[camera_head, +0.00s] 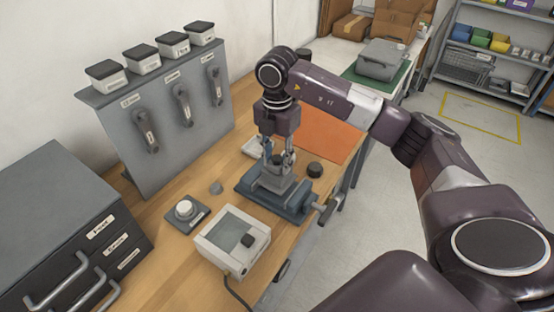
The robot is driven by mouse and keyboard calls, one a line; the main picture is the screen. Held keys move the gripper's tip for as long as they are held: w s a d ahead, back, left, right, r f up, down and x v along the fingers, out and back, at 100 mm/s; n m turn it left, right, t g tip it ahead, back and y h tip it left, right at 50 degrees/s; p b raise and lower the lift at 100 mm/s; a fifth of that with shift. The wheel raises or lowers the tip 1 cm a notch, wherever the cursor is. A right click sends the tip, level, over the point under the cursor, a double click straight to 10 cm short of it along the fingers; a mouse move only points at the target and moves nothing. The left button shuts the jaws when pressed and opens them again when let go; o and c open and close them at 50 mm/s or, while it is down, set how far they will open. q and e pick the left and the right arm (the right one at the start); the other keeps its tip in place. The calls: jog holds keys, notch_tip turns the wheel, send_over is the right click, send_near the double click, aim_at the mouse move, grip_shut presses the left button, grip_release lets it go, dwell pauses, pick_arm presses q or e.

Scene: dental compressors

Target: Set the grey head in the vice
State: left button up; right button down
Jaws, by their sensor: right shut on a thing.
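The blue-grey vice (262,202) stands on the wooden bench, with its screw handle at the right. My right gripper (278,158) points down right over the vice and is shut on the grey head (277,165). The head sits between the fingers, low at the vice's jaws. The fingers hide part of it, and I cannot tell whether it touches the jaws. My left gripper is not in view.
A tool panel (165,115) and drawer cabinet (60,225) line the left.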

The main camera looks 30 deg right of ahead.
jog(key=shift+f+b, duration=0.8)
jog(key=shift+f, duration=0.55)
dwell(1.3)
jog(key=c, duration=1.3)
grip_release()
jog(key=shift+o, duration=0.2)
jog(key=shift+f, duration=0.1)
jog(key=o, duration=0.3)
jog(key=shift+r+p, duration=2.55)
jog(key=shift+r, duration=1.05)
